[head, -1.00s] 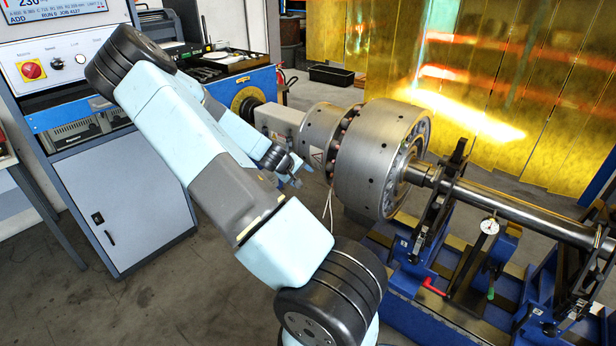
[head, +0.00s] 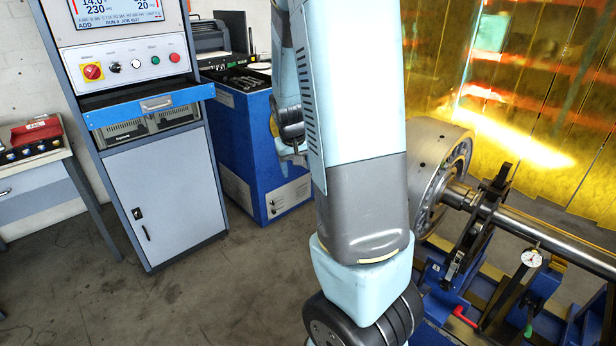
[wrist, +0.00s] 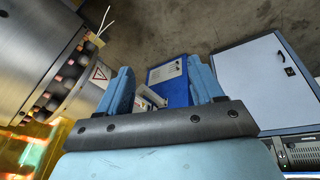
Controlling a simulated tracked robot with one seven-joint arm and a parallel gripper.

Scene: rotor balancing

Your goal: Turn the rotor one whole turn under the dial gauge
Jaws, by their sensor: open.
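The rotor (head: 427,168) is a large grey steel drum with a long shaft (head: 540,232), lying on the balancing stand at the right of the head view. My arm covers its left part. In the wrist view its side (wrist: 35,50) shows at the upper left with a ring of coppery bolts. The dial gauge (head: 531,258) has a white round face and stands by the shaft at the lower right. My gripper (wrist: 165,85) shows two blue fingers spread apart with nothing between them, beside the rotor and clear of it. In the head view my arm mostly hides it.
A grey control cabinet (head: 165,200) with a screen and a red knob stands at the left. A blue tool cabinet (head: 235,150) stands behind my arm. The blue stand (head: 435,290) is at the lower right. Yellow curtains (head: 560,80) hang behind. The floor at the lower left is clear.

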